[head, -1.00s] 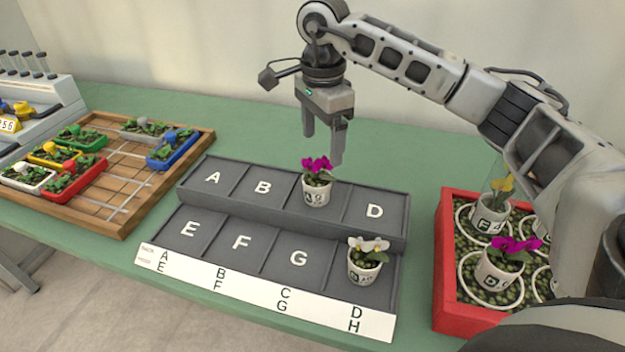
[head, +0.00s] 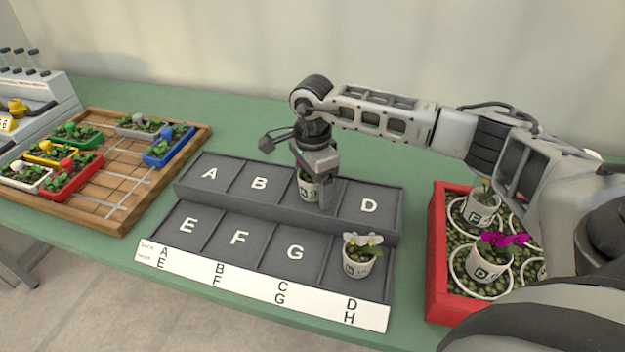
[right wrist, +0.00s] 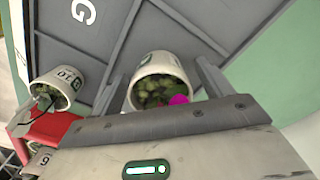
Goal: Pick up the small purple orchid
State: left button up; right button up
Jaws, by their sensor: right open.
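A small purple orchid in a white pot (head: 306,190) stands in the back row of the grey stepped stand, between B and D. My right gripper (head: 318,200) is lowered over it and hides its bloom in the head view. In the right wrist view the pot (right wrist: 157,72) lies between the open fingers, with a bit of magenta flower (right wrist: 180,99) near the palm. I cannot tell whether a finger touches it. A second purple orchid (head: 488,258) stands in the red crate at right. My left gripper is not in view.
The grey stand (head: 225,195) has lettered places; a white orchid (head: 361,256) stands at its front right. The red crate (head: 437,255) holds potted plants on pebbles. A wooden board (head: 115,200) with coloured trays lies left. Other stand places are bare.

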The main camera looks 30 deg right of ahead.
jog(key=c, duration=1.1)
jog(key=shift+c, duration=0.2)
jog(key=shift+r, duration=0.15)
